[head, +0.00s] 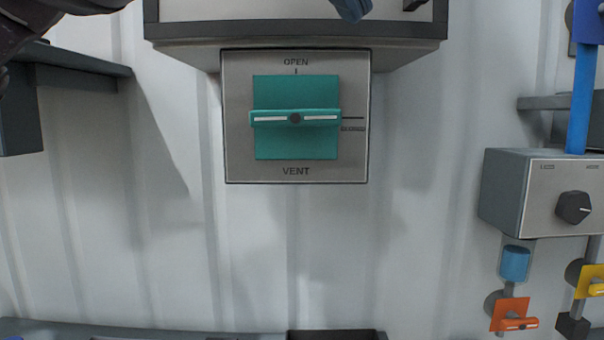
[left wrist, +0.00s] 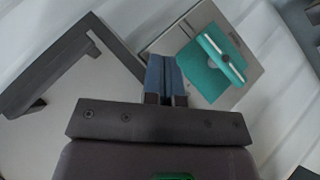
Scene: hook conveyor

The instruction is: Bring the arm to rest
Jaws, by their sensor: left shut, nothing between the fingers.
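My left arm comes in at the top left of the head view. Its gripper shows as blue fingertips (head: 350,9) cut by the top edge, in front of the pale box above the vent panel. In the left wrist view the two blue fingers (left wrist: 166,76) lie together, shut and empty. The teal vent handle (head: 295,118) lies level across its teal plate, between the printed words OPEN and VENT. It also shows in the left wrist view (left wrist: 222,58), apart from the fingers. My right gripper is not in view.
A pale box with a dark lower edge (head: 300,30) juts out above the vent panel (head: 240,165). A dark shelf (head: 75,62) is at left. A grey box with a black knob (head: 573,207) and coloured valves (head: 515,263) are at right. A dark handle bar (left wrist: 45,75) is near the gripper.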

